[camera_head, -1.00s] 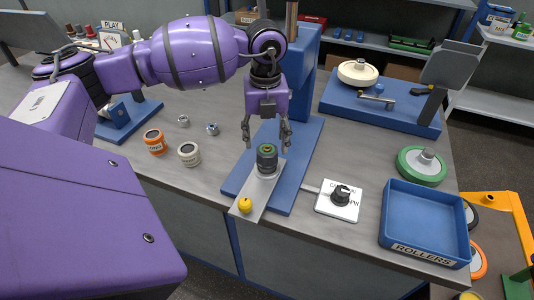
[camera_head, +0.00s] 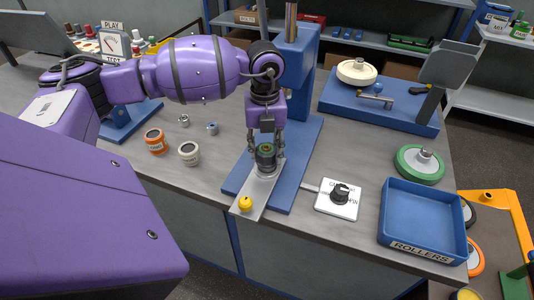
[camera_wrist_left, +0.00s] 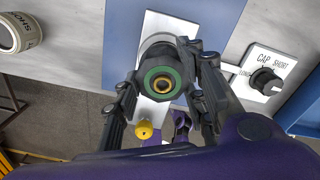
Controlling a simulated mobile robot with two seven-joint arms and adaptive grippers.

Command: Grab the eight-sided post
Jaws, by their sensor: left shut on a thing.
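In the left wrist view the post (camera_wrist_left: 161,83) shows from above, between the two fingers. My left gripper (camera_head: 265,148) points down and is shut on the post, one finger on each side. My right gripper is not in view.
A yellow knob (camera_head: 245,203) sits at the plate's front end. The blue press column (camera_head: 296,70) rises just behind. A white dial box (camera_head: 338,199) and a blue rollers tray (camera_head: 423,220) lie right. Orange (camera_head: 155,141) and white (camera_head: 189,153) labelled pots stand left.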

